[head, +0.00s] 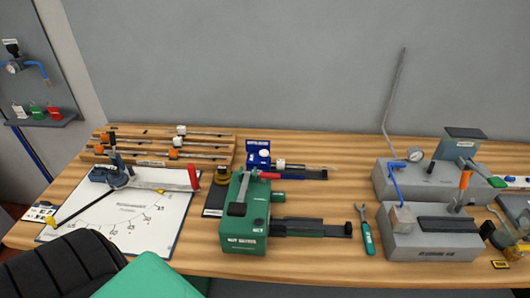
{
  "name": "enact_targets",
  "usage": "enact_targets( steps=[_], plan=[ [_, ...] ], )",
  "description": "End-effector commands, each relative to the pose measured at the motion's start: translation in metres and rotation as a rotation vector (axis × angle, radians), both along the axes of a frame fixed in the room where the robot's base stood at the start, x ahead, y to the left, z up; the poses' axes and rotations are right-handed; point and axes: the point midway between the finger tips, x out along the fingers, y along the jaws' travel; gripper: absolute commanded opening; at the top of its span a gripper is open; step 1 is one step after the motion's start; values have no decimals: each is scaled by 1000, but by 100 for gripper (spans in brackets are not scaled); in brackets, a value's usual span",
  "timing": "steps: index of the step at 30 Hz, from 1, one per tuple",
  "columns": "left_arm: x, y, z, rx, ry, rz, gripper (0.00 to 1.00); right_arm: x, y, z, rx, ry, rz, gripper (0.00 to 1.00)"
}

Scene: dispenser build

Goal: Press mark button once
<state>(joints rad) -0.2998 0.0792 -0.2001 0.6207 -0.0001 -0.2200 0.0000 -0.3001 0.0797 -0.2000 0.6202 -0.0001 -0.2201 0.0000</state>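No button can be read as the mark button, because the labels are too small. A green machine (240,234) stands in the middle of the bench, with a grey lever on top and a small dark round spot (258,222) on its upper face. A small blue device (258,154) with a label stands behind it. A dark block with a yellow-brown top (221,176) is at the green machine's left. Neither of my grippers can be made out in the head view.
A white sheet with a drawn diagram (125,225) and tools lies at left. Racks of rods (165,155) are behind it. A wrench (366,232) lies right of the green machine. Grey blocks with a gauge (420,183) fill the right. Black and green shapes (150,281) cover the lower left.

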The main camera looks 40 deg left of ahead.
Motion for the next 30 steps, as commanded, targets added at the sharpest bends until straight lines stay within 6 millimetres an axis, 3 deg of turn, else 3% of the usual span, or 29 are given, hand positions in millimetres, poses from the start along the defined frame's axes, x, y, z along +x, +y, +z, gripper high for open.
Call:
enact_targets(
  steps=[4,13,30],
  plan=[
    [0,0,0,0,0,0,57,0,0,0,0,0,0,100],
    [0,0,0,0,1,0,0,0,0,0,0,0,0,100],
    [-1,1,0,0,2,0,0,0,0,0,0,0,0,100]
  ],
)
